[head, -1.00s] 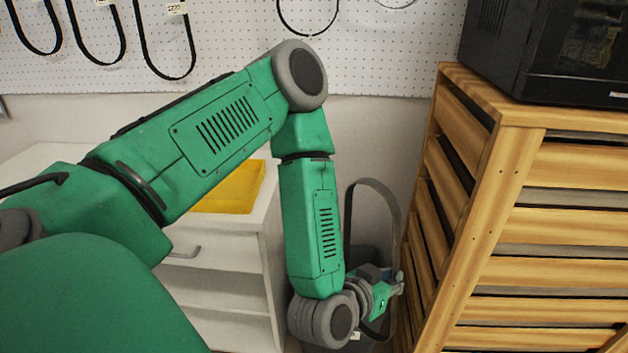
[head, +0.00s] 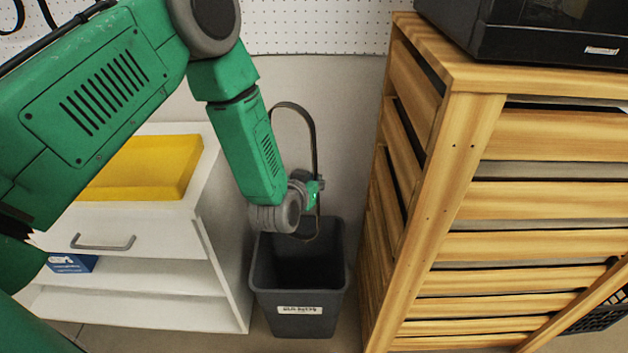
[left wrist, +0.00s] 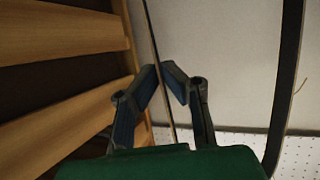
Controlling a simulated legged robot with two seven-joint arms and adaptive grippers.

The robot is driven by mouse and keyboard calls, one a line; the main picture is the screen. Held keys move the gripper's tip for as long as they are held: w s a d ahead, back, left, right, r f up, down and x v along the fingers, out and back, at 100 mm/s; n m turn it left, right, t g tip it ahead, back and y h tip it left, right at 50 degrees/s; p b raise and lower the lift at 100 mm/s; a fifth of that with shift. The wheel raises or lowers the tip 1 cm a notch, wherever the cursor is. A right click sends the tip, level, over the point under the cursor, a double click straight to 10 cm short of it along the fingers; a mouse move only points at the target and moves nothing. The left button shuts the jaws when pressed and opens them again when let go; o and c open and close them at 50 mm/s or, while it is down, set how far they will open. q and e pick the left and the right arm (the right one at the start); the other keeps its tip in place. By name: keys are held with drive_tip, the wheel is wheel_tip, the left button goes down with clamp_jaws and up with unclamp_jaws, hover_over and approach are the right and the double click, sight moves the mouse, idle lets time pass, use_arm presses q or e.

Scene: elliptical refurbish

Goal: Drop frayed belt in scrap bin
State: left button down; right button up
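The frayed belt (head: 315,150) is a thin dark loop standing up above my left gripper (head: 318,187), with its lower end hanging over the bin opening. In the left wrist view, the fingers of the left gripper (left wrist: 161,70) close together on one strand of the belt, and the other side of the belt (left wrist: 287,80) arcs along the right. The scrap bin (head: 300,325) is dark grey, open at the top, with a white label too small to read surely. The gripper is above the bin's back part. My right gripper is out of view.
A slatted wooden stand (head: 440,200) with a black machine (head: 560,45) on top is close right of the bin. A white cabinet (head: 225,270) with a yellow tray (head: 150,170) stands left. A white wall and pegboard (head: 310,25) are behind.

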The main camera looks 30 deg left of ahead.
use_arm(q)
wheel_tip(320, 180, down, 27)
drive_tip(key=b, duration=1.9)
idle(0.5)
drive_tip(key=c, duration=1.6)
unclamp_jaws()
drive_tip(key=shift+c, duration=0.2)
drive_tip(key=s+r+g+p, duration=0.1)
drive_tip(key=g+p, duration=0.1)
drive_tip(key=p, duration=0.1)
drive_tip(key=s+r+g+p, duration=0.1)
drive_tip(key=g+p, duration=0.1)
drive_tip(key=p, duration=0.1)
